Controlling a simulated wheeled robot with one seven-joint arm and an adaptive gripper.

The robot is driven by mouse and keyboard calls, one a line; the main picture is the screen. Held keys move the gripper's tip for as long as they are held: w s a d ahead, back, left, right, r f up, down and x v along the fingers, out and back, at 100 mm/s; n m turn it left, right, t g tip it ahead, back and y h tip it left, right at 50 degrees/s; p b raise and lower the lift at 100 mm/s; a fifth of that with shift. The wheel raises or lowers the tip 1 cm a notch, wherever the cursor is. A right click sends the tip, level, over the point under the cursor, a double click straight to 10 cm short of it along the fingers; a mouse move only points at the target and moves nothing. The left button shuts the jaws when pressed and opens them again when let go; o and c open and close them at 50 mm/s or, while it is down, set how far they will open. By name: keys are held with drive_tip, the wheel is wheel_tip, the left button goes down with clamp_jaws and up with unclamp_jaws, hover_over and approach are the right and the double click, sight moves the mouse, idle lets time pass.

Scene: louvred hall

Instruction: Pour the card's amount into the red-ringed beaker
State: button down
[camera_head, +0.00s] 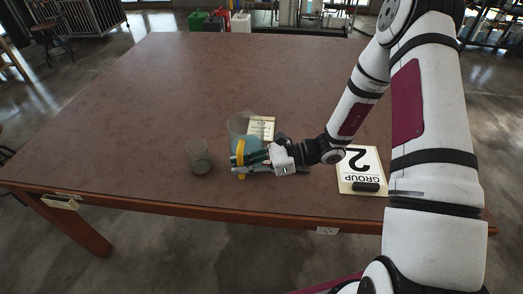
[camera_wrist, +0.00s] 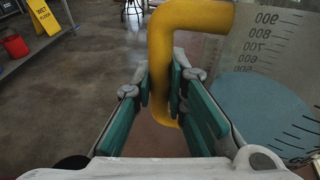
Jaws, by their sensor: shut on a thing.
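A clear graduated jug (camera_head: 237,124) with a yellow handle stands near the table's front edge, partly hidden by my gripper (camera_head: 246,158). In the wrist view the jug (camera_wrist: 288,60) shows marks from 500 to 900 and pale blue liquid (camera_wrist: 265,110). My gripper's teal fingers (camera_wrist: 162,95) are shut on the yellow handle (camera_wrist: 160,60). A cream card (camera_head: 261,127) with print too small to read is just behind the gripper.
A "GROUP 2" sign (camera_head: 362,163) with a dark block (camera_head: 366,187) on it lies right of my gripper. The brown table (camera_head: 220,70) is clear at the back and left.

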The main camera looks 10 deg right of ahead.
drive_tip(key=s+a+f+n+g+p, duration=0.2)
drive_tip(key=s+a+n+g, duration=0.3)
drive_tip(key=s+a+g, duration=0.35)
drive_tip(key=w+a+r+m+y+b, duration=0.1)
drive_tip(key=w+r+m, duration=0.2)
drive_tip(key=r+m, duration=0.2)
drive_tip(key=w+r+m+y+b, duration=0.1)
drive_tip(key=w+r+m, duration=0.2)
drive_tip(key=r+m, duration=0.2)
drive_tip(key=shift+a+r+g+b, duration=0.35)
drive_tip(key=shift+a+r+g, duration=0.1)
drive_tip(key=shift+r, duration=0.9)
drive_tip(key=shift+w+r+m, duration=0.25)
drive_tip(key=shift+r+m, duration=0.05)
drive_tip(key=shift+r, duration=0.1)
drive_tip(key=shift+w+r+m, duration=0.25)
drive_tip(key=shift+r+m, duration=0.05)
drive_tip(key=shift+w+r+m+y, duration=0.3)
drive_tip(key=shift+r+y, duration=0.05)
drive_tip(key=shift+y, duration=0.05)
idle(1.8)
